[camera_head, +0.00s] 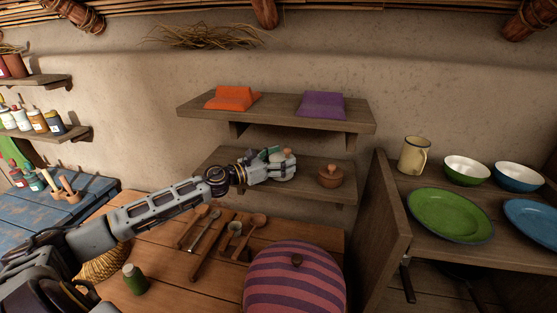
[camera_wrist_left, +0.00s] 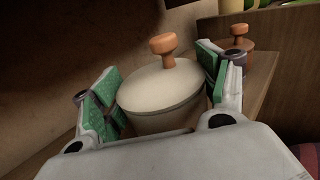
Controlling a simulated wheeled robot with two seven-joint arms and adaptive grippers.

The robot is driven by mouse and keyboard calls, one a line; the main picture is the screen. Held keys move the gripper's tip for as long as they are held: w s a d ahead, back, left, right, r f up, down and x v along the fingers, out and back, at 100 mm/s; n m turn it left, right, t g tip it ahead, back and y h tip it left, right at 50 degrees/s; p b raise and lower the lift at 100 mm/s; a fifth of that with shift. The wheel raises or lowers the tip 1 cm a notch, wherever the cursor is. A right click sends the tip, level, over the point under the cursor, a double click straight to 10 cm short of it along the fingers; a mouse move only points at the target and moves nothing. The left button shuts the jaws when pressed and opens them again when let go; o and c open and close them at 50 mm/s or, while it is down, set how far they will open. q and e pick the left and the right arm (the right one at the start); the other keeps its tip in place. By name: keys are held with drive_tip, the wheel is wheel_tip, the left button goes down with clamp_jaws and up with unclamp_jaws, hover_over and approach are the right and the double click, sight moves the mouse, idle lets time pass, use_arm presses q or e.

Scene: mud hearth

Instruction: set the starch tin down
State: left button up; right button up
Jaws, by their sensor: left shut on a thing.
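The starch tin is a cream, round, lidded pot with an orange-brown wooden knob. It fills the middle of the left wrist view (camera_wrist_left: 158,92) and shows small in the head view (camera_head: 287,167). My left gripper (camera_head: 278,163) has its green-padded fingers on either side of the tin, shut on it; the tin looks upright. It is at the lower wall shelf (camera_head: 319,189); I cannot tell whether its base touches the board, as the gripper hides it. My right gripper is not in view.
A brown lidded pot (camera_head: 330,177) stands on the lower shelf, right of the tin. The upper shelf (camera_head: 275,112) holds orange (camera_head: 232,98) and purple (camera_head: 320,105) folded cloths. Below are wooden spoons (camera_head: 207,232) and a striped dome (camera_head: 295,280). A cabinet (camera_head: 383,215) rises at right.

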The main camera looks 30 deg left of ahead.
use_arm(q)
drive_tip(key=shift+w+f, duration=0.1)
drive_tip(key=shift+w, duration=0.15)
drive_tip(key=shift+s+d, duration=0.2)
drive_tip(key=o, duration=1.1)
drive_tip(key=shift+w+a+f, duration=0.1)
drive_tip(key=shift+a, duration=0.05)
drive_tip(key=shift+o, duration=0.4)
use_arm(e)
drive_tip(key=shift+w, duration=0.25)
